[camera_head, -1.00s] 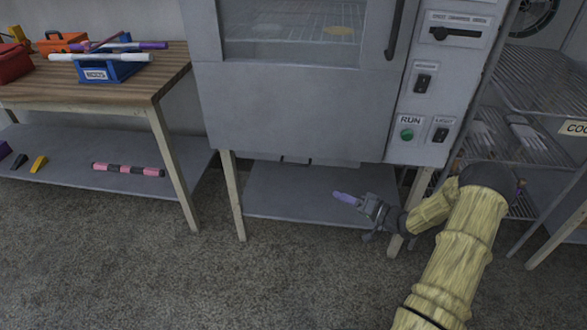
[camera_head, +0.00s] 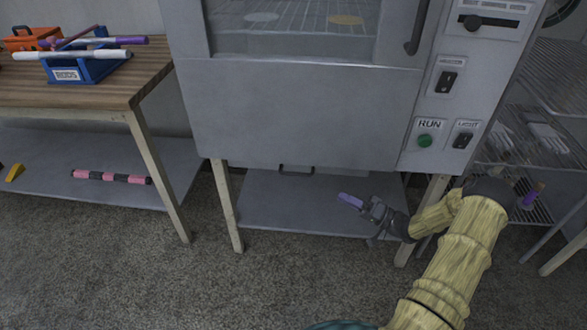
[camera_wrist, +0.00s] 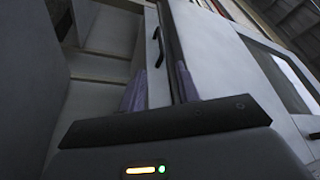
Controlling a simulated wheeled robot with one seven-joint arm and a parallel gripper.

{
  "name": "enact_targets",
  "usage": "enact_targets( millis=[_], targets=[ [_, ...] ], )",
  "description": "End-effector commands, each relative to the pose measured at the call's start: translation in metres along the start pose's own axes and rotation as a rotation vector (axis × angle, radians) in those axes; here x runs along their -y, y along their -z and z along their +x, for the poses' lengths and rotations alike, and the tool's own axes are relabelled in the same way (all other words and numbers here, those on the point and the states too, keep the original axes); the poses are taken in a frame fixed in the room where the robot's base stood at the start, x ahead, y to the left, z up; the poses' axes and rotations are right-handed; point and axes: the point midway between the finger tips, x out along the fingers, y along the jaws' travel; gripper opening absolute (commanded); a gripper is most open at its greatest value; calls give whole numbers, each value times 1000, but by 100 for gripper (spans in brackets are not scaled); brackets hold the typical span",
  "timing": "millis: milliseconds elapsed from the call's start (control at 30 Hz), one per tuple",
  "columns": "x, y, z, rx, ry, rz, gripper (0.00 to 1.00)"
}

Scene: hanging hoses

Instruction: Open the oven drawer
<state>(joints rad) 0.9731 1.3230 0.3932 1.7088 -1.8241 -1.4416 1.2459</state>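The oven (camera_head: 300,110) is a large grey box on pale legs. Under its body the drawer shows a dark bar handle (camera_head: 296,171), between the front legs. In the wrist view the drawer front (camera_wrist: 158,88) is a narrow pale panel with the dark handle (camera_wrist: 156,47) on it; the drawer looks shut. My gripper (camera_head: 350,200) is below the oven's right half, right of the handle and apart from it. Its two purple fingers (camera_wrist: 160,85) are spread with nothing between them, and the handle appears beyond them in the gap.
A grey shelf (camera_head: 270,212) spans the oven legs below my gripper. The right front leg (camera_head: 425,215) stands close to my arm. A wooden table (camera_head: 90,85) with a blue box (camera_head: 85,68) is at left, a wire rack (camera_head: 530,140) at right. The floor in front is clear.

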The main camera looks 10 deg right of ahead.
Motion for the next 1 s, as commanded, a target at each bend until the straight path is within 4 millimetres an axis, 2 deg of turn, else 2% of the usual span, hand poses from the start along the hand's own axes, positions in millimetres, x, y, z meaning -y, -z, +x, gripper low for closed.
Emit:
enact_targets(
  millis=[467,567,1000],
  targets=[
    [0,-1,8,3,3,1,33],
    [-1,-2,18,3,4,1,33],
    [-1,-1,89,-1,0,0,33]
  ],
)
